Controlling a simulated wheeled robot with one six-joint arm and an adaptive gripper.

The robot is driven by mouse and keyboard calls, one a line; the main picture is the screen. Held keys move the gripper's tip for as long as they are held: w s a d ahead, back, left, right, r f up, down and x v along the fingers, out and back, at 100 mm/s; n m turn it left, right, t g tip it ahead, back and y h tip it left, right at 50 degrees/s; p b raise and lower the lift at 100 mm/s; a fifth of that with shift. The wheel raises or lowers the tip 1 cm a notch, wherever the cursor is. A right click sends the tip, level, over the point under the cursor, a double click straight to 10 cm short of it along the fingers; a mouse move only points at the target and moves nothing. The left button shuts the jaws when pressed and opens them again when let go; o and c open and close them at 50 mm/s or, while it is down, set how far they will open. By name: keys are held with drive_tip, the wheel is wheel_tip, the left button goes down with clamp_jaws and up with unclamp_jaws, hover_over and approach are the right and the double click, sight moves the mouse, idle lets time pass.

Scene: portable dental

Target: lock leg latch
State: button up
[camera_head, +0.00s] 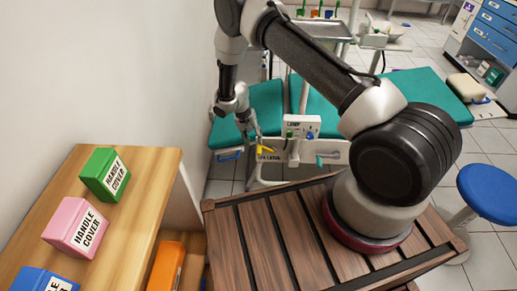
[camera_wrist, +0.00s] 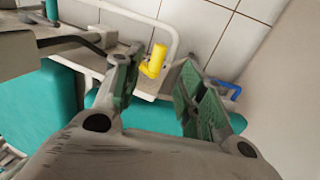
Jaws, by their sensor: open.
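The leg latch is a yellow handle (camera_head: 266,149) on the light panel below the teal dental chair. In the wrist view the yellow latch (camera_wrist: 155,60) stands on the pale frame, between and beyond my finger tips. My gripper (camera_head: 252,135) is open and empty, just up and left of the latch in the head view. In the wrist view my gripper (camera_wrist: 160,80) has its two green-padded fingers spread, with the latch seen in the gap. I see no contact with the latch.
A blue handle (camera_wrist: 228,90) sits right of the fingers, and a teal handle (camera_head: 320,160) is right of the latch. A white control box (camera_head: 303,126) stands near it. The teal chair (camera_head: 265,105) lies behind. A wooden shelf (camera_head: 150,190) with boxes is at left.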

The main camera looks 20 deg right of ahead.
sight(259, 151)
drive_tip(key=x, duration=0.7)
drive_tip(key=shift+d+f, duration=0.1)
drive_tip(key=shift+f, duration=0.2)
clamp_jaws()
